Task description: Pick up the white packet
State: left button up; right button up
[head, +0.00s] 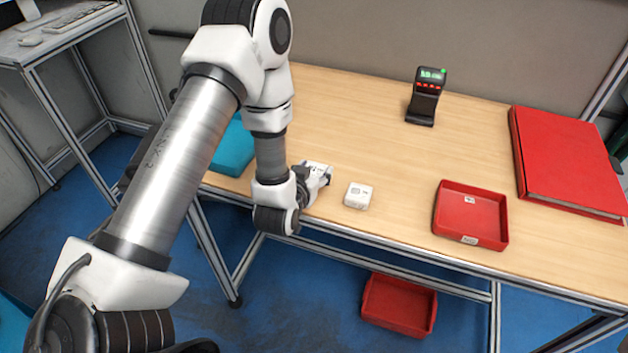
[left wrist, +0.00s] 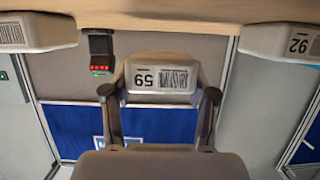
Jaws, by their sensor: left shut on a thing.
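A white packet (head: 318,167) with a barcode label is between the fingers of my left gripper (head: 318,178), at the table's front edge. In the left wrist view the same packet (left wrist: 160,77) shows upside down with the label 59, and the two fingers of the left gripper (left wrist: 160,94) touch its sides. A second white packet (head: 358,195) lies just right of the gripper. In the left wrist view, one white packet (left wrist: 32,32) is cut off at the left edge and another (left wrist: 282,42) at the right edge. My right gripper is out of view.
A black scanner (head: 426,95) with a lit display stands at the table's back. A teal object (head: 234,147) is partly behind my arm. The middle of the wooden table (head: 370,135) is clear.

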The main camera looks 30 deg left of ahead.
pick_arm(q)
jog(key=s+d, duration=0.1)
jog(key=s+d+b, duration=0.1)
jog(key=s, duration=0.1)
jog(key=s+d+b, duration=0.1)
jog(key=s, duration=0.1)
jog(key=shift+r, duration=0.2)
jog(key=s+d+r+p, duration=0.1)
jog(key=s+d+p, duration=0.4)
jog(key=s+p, duration=0.4)
jog(key=shift+p, duration=0.75)
